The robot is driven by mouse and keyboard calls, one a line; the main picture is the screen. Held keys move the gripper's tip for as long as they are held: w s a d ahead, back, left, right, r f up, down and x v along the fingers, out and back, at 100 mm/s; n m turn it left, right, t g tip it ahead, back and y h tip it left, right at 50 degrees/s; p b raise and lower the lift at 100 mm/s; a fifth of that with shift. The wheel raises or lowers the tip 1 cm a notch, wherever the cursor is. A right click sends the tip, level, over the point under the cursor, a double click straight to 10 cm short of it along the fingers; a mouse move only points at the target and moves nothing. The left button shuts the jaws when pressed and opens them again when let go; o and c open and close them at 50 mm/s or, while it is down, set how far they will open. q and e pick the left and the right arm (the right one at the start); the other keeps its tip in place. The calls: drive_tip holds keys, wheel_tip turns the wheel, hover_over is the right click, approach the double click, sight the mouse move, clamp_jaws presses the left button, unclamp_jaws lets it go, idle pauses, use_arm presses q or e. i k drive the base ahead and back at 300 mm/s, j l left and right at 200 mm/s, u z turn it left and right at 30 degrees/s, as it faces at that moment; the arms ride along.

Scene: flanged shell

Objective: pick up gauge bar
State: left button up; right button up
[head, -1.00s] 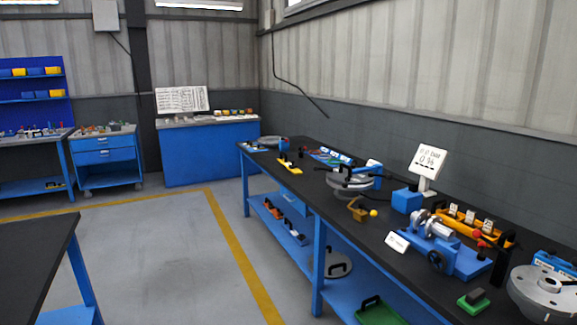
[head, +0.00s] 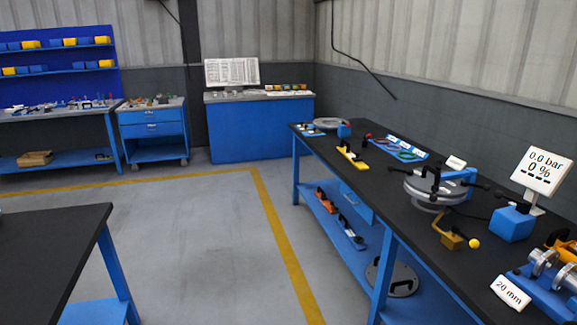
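I cannot tell for certain which thing is the gauge bar. A yellow bar with a black handle (head: 352,160) lies flat on the long dark bench at the right, near its front edge. On the shelf below lie an orange bar with a black handle (head: 327,201) and a grey-and-blue piece with black handles (head: 351,232). Neither of my grippers shows in the head view.
The long bench (head: 390,180) carries a round flanged shell (head: 437,186), a blue block (head: 512,223) and a display (head: 543,170) reading 0.0 bar. A dark table (head: 45,250) stands at the near left. The floor (head: 190,240) between them is clear.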

sight(346, 151)
drive_tip(key=i, duration=0.65)
drive_tip(key=i+j+z, duration=0.1)
drive_tip(key=i, duration=0.6)
drive_tip(key=i+j, duration=0.1)
drive_tip(key=i, duration=0.55)
drive_tip(key=z, duration=0.05)
